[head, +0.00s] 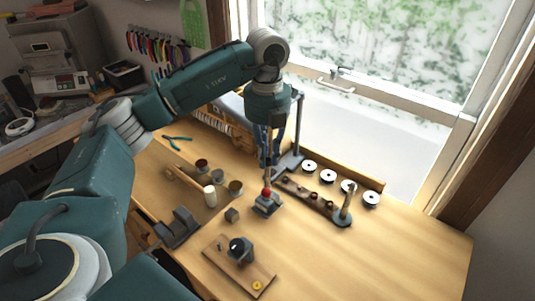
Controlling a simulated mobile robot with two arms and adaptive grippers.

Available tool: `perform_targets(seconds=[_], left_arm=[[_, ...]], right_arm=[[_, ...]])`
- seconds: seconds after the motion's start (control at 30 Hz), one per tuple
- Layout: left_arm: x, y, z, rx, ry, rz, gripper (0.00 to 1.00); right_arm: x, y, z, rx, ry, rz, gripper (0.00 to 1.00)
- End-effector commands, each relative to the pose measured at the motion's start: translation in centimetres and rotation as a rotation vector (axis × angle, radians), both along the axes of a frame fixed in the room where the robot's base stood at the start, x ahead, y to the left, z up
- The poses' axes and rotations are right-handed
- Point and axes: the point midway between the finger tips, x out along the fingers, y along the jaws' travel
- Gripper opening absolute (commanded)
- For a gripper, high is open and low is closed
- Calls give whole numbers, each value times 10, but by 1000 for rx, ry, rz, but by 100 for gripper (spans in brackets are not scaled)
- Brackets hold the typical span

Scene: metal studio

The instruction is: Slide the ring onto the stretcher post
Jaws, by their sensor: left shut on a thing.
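My left gripper (268,152) points down over the middle of the bench with its fingers shut. The ring between its fingertips is too small and too covered to make out. Directly below stands a small dark grey block (266,207) with a red ball (267,192) on it, apparently the stretcher. A thin upright part, seemingly its post (268,173), rises towards the fingertips. I cannot tell whether the ring is around the post or above it. My right gripper is not in view.
A wooden strip with small pieces ends in a tapered grey post (346,203) at the right. White spools (371,198) stand behind it. A tall grey stand (299,125) rises close behind my gripper. A wooden board (228,270) lies in front. The bench's right front is clear.

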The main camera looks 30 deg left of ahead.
Motion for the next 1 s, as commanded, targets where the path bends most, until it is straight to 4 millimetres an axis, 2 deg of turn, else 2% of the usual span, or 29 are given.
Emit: perform_targets(seconds=[1.0], left_arm=[[0, 0, -27, 0, -1, 0, 4]], right_arm=[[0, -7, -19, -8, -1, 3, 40]])
